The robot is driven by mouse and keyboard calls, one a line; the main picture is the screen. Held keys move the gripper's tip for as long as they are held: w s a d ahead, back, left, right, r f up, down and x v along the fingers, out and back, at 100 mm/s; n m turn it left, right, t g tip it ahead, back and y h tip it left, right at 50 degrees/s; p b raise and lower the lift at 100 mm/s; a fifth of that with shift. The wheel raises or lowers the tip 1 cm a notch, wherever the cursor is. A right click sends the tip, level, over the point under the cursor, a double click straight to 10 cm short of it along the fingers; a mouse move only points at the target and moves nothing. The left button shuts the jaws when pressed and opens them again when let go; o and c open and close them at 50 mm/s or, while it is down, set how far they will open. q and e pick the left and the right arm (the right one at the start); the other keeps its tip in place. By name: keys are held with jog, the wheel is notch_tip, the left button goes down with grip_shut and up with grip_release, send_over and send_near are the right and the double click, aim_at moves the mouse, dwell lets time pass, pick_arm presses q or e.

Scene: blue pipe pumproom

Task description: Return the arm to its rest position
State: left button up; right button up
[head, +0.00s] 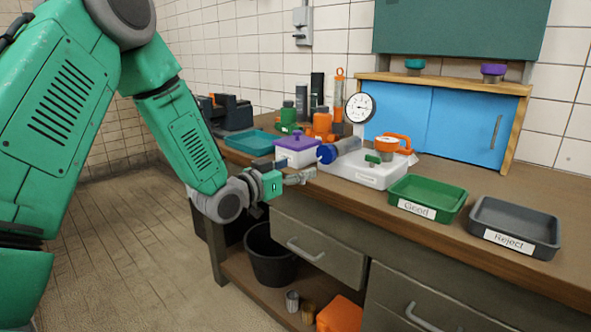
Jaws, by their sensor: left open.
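My left arm comes in from the left and reaches down to the front edge of the wooden workbench (470,243). My left gripper (300,177) is open, in front of the bench's edge, and no object shows between its fingers. Behind it are a white box with a purple lid (297,151) and a blue-ended cylinder (338,150). I cannot tell whether the gripper touches anything. My right gripper is not in view.
A white gauge stand (366,172), a green "Good" tray (428,198) and a grey "Reject" tray (515,227) stand on the bench. A teal tray (250,142) lies behind my arm. A black bucket (270,256) is below. The floor at left is clear.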

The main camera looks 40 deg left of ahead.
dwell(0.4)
pick_arm(q)
jog(key=s+d+f+g+p, duration=0.1)
jog(key=s+d+f+g, duration=0.25)
jog(key=f, duration=0.45)
jog(key=s+d+f+g, duration=0.2)
jog(key=s+d+f, duration=0.15)
jog(key=f, duration=0.35)
jog(key=s+d+f+g+p, duration=0.1)
jog(key=s+d+f+g, duration=0.25)
jog(key=f, duration=0.45)
jog(key=s+d+f+g, duration=0.2)
jog(key=s+f, duration=0.2)
jog(key=s, duration=0.5)
jog(key=s+d+f+g, duration=0.1)
jog(key=s+f+g, duration=0.2)
jog(key=s, duration=0.5)
jog(key=s+d+f+g+y, duration=0.1)
jog(key=s+d+f+g, duration=0.1)
jog(key=s+f, duration=0.3)
jog(key=s+g, duration=0.1)
jog(key=s, duration=0.3)
jog(key=shift+s+d+f+p, duration=0.2)
jog(key=shift+s+d+p, duration=0.1)
jog(key=shift+p, duration=0.05)
jog(key=shift+w, duration=0.15)
jog(key=shift+r, duration=0.1)
